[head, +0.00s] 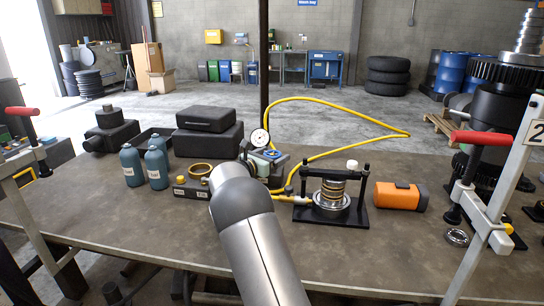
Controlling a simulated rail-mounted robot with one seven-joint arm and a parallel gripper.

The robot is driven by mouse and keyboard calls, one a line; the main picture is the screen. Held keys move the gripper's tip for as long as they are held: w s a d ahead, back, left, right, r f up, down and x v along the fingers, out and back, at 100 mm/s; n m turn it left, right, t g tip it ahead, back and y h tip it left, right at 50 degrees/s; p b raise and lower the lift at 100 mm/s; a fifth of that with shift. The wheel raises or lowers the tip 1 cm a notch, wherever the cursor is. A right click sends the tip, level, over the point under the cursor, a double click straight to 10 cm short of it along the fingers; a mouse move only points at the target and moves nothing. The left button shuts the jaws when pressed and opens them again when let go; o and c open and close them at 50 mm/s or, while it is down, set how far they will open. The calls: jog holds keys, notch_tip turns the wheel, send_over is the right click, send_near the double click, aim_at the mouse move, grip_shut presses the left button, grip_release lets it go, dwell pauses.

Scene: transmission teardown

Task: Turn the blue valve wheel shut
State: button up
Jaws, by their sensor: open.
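A small valve and regulator assembly (262,166) stands on the workbench near the middle of the head view, with a round white gauge (260,138) above it. A blue part (270,154) shows just below the gauge; it is too small to tell whether it is the valve wheel or how far it is turned. My arm reaches up from the bottom edge and its rounded grey joint ends just in front of the assembly, covering its lower left side. My gripper is hidden behind this joint.
A yellow hose (345,101) loops from the assembly. A black press frame (331,203) with stacked rings and an orange box (401,196) stand right. Blue-grey bottles (157,168) and a black case (208,137) stand left. Red-handled clamps flank the workbench (130,226).

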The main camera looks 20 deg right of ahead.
jog(key=b+v, duration=0.2)
jog(key=v, duration=1.5)
jog(key=shift+a, duration=0.2)
jog(key=shift+s, duration=0.1)
